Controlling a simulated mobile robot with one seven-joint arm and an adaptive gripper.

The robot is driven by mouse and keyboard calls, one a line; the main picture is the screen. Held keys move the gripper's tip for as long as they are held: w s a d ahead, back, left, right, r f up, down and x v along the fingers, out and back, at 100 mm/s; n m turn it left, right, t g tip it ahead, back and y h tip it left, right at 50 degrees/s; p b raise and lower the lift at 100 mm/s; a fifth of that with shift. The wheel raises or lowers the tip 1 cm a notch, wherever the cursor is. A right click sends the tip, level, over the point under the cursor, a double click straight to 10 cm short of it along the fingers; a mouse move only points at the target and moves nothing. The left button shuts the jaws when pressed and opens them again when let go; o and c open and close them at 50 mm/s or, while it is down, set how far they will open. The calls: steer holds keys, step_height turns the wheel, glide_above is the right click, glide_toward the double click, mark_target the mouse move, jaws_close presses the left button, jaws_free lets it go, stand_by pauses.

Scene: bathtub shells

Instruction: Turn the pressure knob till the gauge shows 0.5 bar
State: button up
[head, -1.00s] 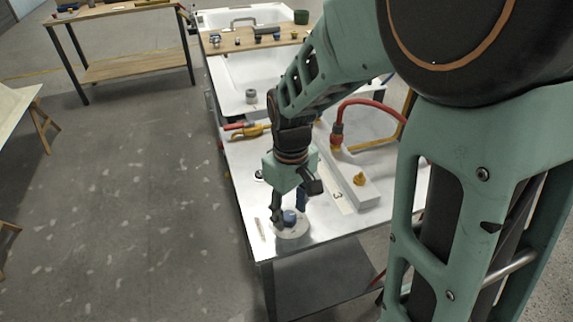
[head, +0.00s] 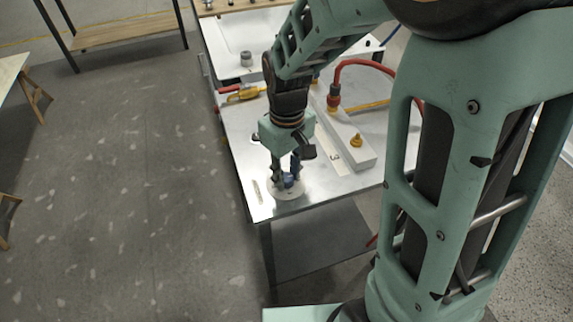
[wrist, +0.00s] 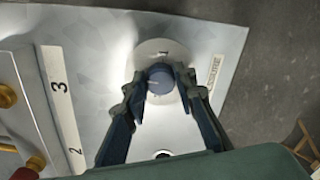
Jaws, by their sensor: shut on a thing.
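The blue pressure knob (wrist: 160,79) stands on a pale round plate (wrist: 146,60) near the front corner of the metal table. In the head view the knob (head: 288,181) shows between my fingers. My gripper (wrist: 162,76) is shut on the knob, one finger on each side; it also shows in the head view (head: 287,178), pointing down. A small mark shows on the plate beyond the knob in the wrist view, too small to read. I cannot make out a gauge reading.
A grey block (head: 345,140) with a yellow knob (head: 356,140) and a red hose (head: 360,64) stands behind. Labels "3" and "2" lie beside it. A yellow tool (head: 243,93) lies farther back. The floor left of the table is clear.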

mark_target(287, 178)
steer(key=m, duration=0.4)
steer(key=shift+a, duration=0.1)
steer(key=o, duration=1.2)
steer(key=shift+c, duration=0.2)
steer(key=shift+r, duration=0.1)
step_height(287, 178, up, 12)
